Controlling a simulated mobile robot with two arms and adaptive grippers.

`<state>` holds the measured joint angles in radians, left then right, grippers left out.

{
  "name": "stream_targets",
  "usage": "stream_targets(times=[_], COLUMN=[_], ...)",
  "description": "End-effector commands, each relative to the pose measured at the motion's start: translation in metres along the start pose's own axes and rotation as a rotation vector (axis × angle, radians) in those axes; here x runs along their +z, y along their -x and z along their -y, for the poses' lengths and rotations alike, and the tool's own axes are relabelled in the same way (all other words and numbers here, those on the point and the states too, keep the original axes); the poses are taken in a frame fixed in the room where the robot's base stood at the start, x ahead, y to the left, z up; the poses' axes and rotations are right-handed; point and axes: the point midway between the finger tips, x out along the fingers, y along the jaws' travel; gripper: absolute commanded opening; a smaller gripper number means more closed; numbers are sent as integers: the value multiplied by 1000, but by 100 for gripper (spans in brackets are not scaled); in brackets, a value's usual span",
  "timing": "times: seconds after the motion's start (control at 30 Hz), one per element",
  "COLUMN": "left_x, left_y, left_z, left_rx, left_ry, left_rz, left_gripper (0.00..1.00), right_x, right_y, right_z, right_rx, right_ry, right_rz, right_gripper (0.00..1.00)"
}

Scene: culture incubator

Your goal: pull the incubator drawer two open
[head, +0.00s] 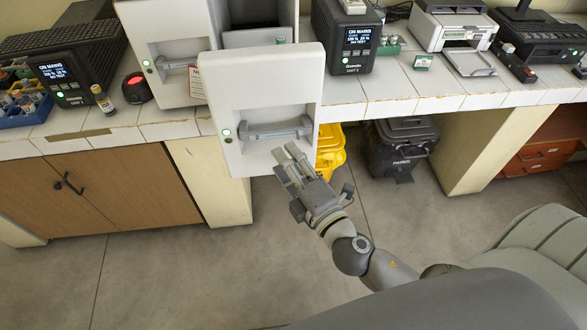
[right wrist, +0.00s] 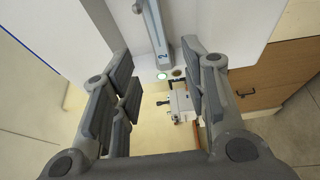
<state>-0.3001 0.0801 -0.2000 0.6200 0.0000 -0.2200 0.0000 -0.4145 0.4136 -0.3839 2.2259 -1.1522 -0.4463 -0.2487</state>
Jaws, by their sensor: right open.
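The incubator (head: 168,18) is a white cabinet on the counter. Its drawer two (head: 240,95) stands pulled out, its white front panel past the counter's front edge. The grey bar handle (head: 275,130) runs across that panel. In the right wrist view the handle (right wrist: 155,28) shows a blue 2 by its end, with a lit green indicator (right wrist: 161,76) beside it. My right gripper (head: 288,160) is open and empty, just below the handle in the head view. In the right wrist view its fingers (right wrist: 160,75) stand apart, with the handle's end between and beyond them. My left gripper is out of view.
Another incubator drawer with a handle (head: 178,63) is shut at the left. A dark device (head: 345,40) and a printer (head: 453,28) stand on the counter. A yellow bin (head: 330,150) and a black bin (head: 400,148) stand below. The floor in front is clear.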

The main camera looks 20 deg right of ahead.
Motion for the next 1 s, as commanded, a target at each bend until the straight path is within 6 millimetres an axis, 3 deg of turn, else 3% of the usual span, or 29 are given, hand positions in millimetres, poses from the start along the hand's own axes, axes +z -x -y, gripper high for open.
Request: stream_targets(times=[0.3, 0.87, 0.97, 1.0], left_x=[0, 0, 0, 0], left_y=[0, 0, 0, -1], left_z=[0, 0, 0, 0], left_rx=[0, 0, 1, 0], left_ry=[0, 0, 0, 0], left_rz=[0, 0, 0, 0], left_gripper=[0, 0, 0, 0], right_x=[0, 0, 2, 3], right_y=[21, 22, 20, 19], right_z=[0, 1, 12, 24], right_rx=[0, -1, -22, -45], right_ry=[0, 0, -10, -22], right_rz=[0, 0, 3, 7], right_gripper=[41, 41, 41, 41])
